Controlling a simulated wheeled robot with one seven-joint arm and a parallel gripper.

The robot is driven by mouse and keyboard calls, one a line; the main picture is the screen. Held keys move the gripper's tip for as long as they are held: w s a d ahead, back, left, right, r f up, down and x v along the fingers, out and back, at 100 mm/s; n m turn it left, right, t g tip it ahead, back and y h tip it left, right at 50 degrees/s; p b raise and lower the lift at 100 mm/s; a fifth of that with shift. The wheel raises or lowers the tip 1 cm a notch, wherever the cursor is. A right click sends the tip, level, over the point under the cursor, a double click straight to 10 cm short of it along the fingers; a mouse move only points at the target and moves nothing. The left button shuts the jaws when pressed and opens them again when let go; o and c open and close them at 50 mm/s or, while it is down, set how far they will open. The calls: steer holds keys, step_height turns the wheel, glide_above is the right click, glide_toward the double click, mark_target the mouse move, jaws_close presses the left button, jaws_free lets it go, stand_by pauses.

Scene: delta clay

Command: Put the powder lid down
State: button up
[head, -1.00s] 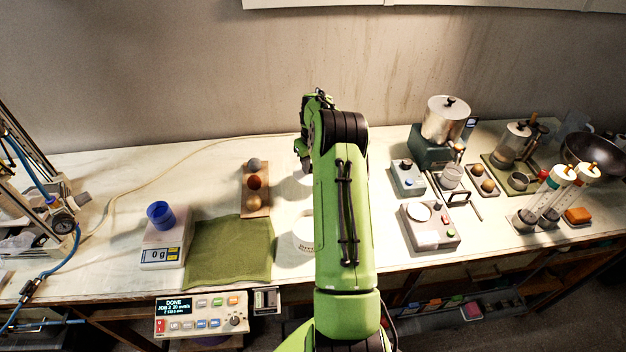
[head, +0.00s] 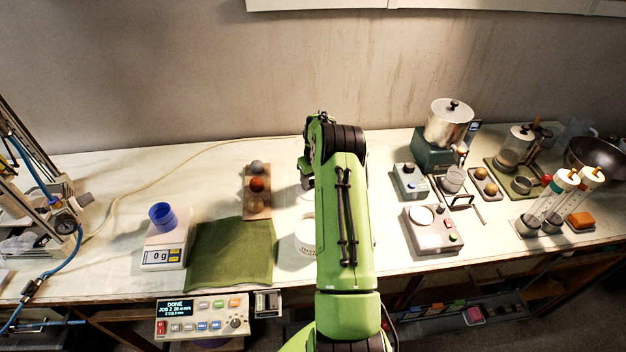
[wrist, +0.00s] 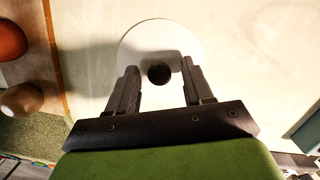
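The powder lid, a white disc (wrist: 160,35) with a dark round knob (wrist: 159,74), shows in the wrist view just beyond my fingertips. My gripper (wrist: 161,82) is open. Its two fingers stand on either side of the knob, with a visible gap on each side. The lid appears to lie flat on the pale bench top, partly in shadow; its near edge is hidden by my gripper. In the head view my green arm hides the gripper and most of the lid's area. A white jar (head: 304,236) stands left of my arm, partly covered by it.
A wooden board with several balls (head: 257,185) lies left of my gripper. A green cloth (head: 232,255) and a scale (head: 165,250) with a blue cup (head: 162,216) are farther left. Small devices (head: 432,229) and a metal pot (head: 449,122) stand to the right.

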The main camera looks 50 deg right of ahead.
step_height(320, 180, up, 13)
steer(key=s+a, duration=0.1)
steer(key=s, duration=0.1)
steer(key=s+a+r+n+t+h, duration=0.1)
steer(key=a+r+n, duration=0.7)
steer(key=a+n, duration=0.15)
steer(key=s+a+r+n, duration=0.2)
steer(key=a+r+n, duration=0.55)
steer(key=a, duration=0.25)
steer(key=s+a+n+t, duration=0.1)
steer(key=s+a+n, duration=0.7)
steer(key=s+n, duration=0.2)
steer(key=s+a+n+t+y, duration=0.1)
steer(key=s+a+n, duration=0.7)
steer(key=s+n, duration=0.2)
steer(key=n, duration=0.2)
steer(key=shift+n+t+y, duration=0.3)
steer(key=shift+t, duration=0.1)
steer(key=shift+s+a+r, duration=0.1)
steer(key=shift+a, duration=0.05)
